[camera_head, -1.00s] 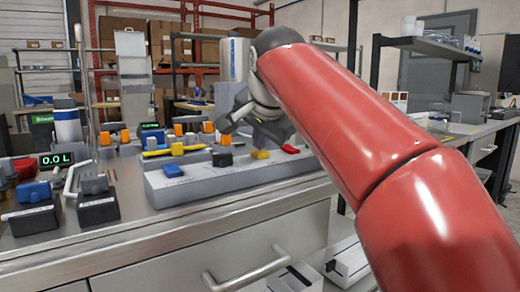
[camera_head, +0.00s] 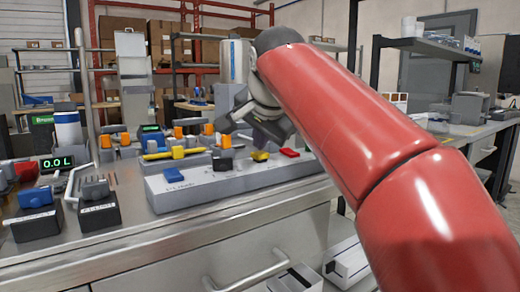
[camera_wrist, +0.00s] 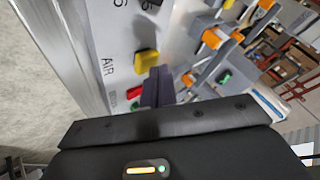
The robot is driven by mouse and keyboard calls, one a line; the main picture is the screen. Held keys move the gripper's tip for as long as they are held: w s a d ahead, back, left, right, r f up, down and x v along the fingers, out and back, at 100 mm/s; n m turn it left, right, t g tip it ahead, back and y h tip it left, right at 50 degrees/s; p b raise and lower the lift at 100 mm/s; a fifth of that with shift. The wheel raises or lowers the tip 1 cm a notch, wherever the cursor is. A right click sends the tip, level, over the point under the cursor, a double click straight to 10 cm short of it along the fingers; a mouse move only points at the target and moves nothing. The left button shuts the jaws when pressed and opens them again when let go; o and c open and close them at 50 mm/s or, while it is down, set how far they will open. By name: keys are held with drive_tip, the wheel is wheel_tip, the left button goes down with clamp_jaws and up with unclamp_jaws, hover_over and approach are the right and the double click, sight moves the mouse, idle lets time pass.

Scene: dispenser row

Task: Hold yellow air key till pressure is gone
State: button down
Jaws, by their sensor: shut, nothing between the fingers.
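The yellow air key (camera_head: 260,156) sits on the pale sloped panel (camera_head: 205,188), between a black key and a red key. It also shows in the wrist view (camera_wrist: 147,62), next to the printed word AIR. My gripper (camera_wrist: 157,86) is shut and empty, its dark fingers right beside the yellow key. In the head view my gripper (camera_head: 268,134) hangs just above that key. I cannot tell whether the fingertips touch it or whether the key is pressed down. No pressure reading can be made out.
A blue key (camera_head: 173,175), a black key (camera_head: 222,163) and a red key (camera_head: 289,152) share the panel. Orange-handled valves (camera_head: 208,129) and a yellow lever (camera_head: 160,155) stand behind. A green display (camera_head: 57,163) reads 0.0 L. Black boxes (camera_head: 98,216) stand at the left.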

sight(261, 154)
drive_tip(key=shift+r+p, duration=0.3)
drive_tip(key=shift+r, duration=0.25)
wheel_tip(261, 154, up, 5)
drive_tip(key=p, duration=0.4)
drive_tip(key=shift+n+g, duration=0.4)
drive_tip(key=shift+n, duration=0.5)
drive_tip(key=s+d+f, duration=0.1)
drive_tip(key=d+f, duration=0.1)
drive_tip(key=s+d+f, duration=0.4)
drive_tip(key=d, duration=0.1)
drive_tip(key=shift+f, duration=0.2)
drive_tip(key=s+d+f+n+g, duration=0.1)
drive_tip(key=s+d+f, duration=0.3)
drive_tip(key=s+f, duration=0.6)
drive_tip(key=s+d+f+n+g+h, duration=0.1)
drive_tip(key=s+d+f+n, duration=0.3)
drive_tip(key=s+f, duration=0.6)
wheel_tip(261, 154, down, 7)
drive_tip(key=shift+s+d+r+g+h, duration=0.2)
drive_tip(key=shift+s+d+g+h, duration=0.05)
drive_tip(key=shift+g+h, duration=0.05)
